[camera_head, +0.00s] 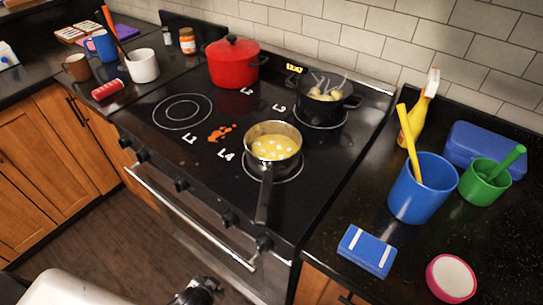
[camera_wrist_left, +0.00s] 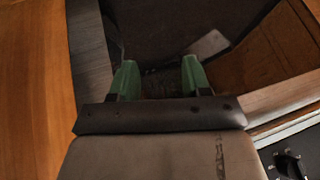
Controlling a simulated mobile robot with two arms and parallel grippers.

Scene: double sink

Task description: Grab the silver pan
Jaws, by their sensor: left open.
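The silver pan (camera_head: 290,134) sits on the front right burner, marked L4, of the black stove. It holds yellow liquid with several pale pieces. Its dark handle (camera_head: 264,200) points toward the front edge of the stove. My left gripper (camera_wrist_left: 158,78) shows in the left wrist view with two green fingers apart and nothing between them. The pan is not in that wrist view. The left gripper's fingers cannot be made out in the head view. My right gripper is not in view.
A red pot (camera_head: 232,66) and a black pot (camera_head: 322,105) stand on the rear burners. Orange food (camera_head: 221,133) lies spilled left of the pan. A blue cup (camera_head: 420,195) and a blue sponge (camera_head: 367,251) are on the right counter. Knobs line the stove front.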

